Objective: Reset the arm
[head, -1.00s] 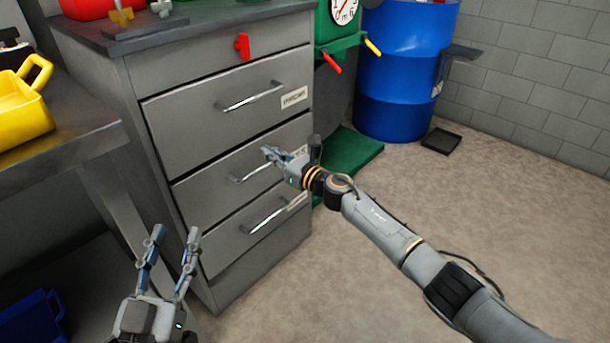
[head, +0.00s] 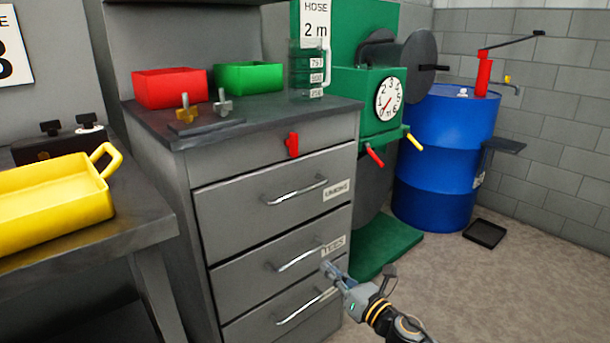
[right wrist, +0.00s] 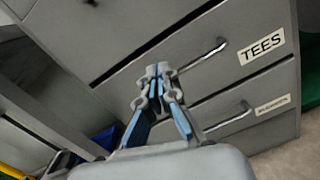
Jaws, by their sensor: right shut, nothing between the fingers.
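My right gripper (head: 327,268) is in front of the grey drawer cabinet (head: 203,235), with its fingertips together and nothing between them. In the head view it overlaps the right part of the middle drawer, below the TEES label (head: 333,246). In the right wrist view the closed fingertips (right wrist: 157,76) show against the drawer fronts, left of the TEES drawer handle (right wrist: 205,57). They look apart from the handle. The drawers look shut. My left gripper is out of view.
A yellow tray (head: 50,210) sits on the left bench. Red (head: 170,88) and green (head: 247,77) bins stand on the cabinet top. Right of the cabinet are a green machine with a dial (head: 388,98) and a blue drum (head: 445,150). The floor at lower right is clear.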

